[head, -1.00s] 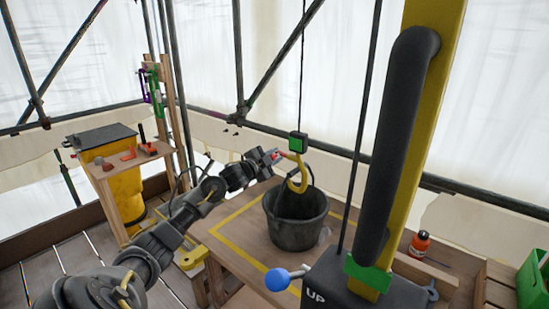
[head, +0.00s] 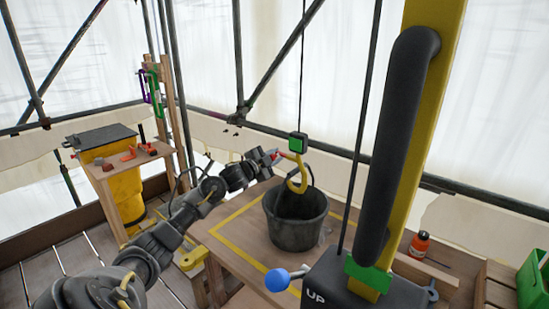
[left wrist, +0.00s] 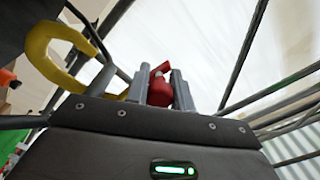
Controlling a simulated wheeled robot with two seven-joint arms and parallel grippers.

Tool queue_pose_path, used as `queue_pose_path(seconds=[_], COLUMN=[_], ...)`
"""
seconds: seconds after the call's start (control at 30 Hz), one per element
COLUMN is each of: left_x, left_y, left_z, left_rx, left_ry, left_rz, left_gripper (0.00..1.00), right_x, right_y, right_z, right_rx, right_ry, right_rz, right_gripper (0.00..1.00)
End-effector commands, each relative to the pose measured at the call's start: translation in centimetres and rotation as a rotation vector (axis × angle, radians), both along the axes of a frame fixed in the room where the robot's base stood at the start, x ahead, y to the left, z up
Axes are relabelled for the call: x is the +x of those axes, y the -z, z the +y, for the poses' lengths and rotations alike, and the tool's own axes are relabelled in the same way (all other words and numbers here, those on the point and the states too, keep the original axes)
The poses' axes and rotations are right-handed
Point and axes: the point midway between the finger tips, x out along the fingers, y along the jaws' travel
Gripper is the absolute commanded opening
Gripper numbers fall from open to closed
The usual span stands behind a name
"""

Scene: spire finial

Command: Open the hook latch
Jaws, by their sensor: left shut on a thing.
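The yellow hook (head: 297,174) hangs from a green and black block (head: 298,143) on a dark cable, above the black bucket (head: 296,220). In the left wrist view the yellow hook (left wrist: 50,55) curves at the left. My left gripper (head: 277,157) is at the upper left side of the hook. In the left wrist view my left gripper (left wrist: 159,92) is shut on a red latch piece (left wrist: 160,88) between its two grey fingers. How the latch sits against the hook's mouth is too small to tell. My right gripper is not in view.
A yellow post with a black padded bar (head: 400,140) stands close on the right, with a blue-knobbed lever (head: 278,280) at its base. The bucket stands on a wooden table (head: 235,235) with yellow markings. An orange bottle (head: 420,244) stands at the right.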

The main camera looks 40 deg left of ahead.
Motion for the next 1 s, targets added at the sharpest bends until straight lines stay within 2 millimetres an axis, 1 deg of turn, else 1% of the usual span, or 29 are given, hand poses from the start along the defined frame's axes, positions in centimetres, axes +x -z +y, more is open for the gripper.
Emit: queue_pose_path(seconds=[0.6, 0.63, 0.77, 1.0], left_x=[0.01, 0.01, -0.01, -0.08], left_y=[-0.15, -0.15, -0.12, -0.05], left_z=[-0.11, -0.11, -0.05, 0.06], left_rx=[0.0, 0.0, 0.0, 0.0], left_ry=[0.003, 0.003, 0.002, -0.001], left_rz=[-0.003, -0.003, -0.003, -0.001], left_gripper=[0.01, 0.27, 0.44, 0.45], right_x=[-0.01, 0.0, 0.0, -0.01], right_y=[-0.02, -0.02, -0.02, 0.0], right_z=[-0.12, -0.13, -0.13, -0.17], right_rx=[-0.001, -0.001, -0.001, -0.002], right_ry=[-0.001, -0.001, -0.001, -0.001], right_rz=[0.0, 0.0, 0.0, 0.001], right_gripper=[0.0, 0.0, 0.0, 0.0])
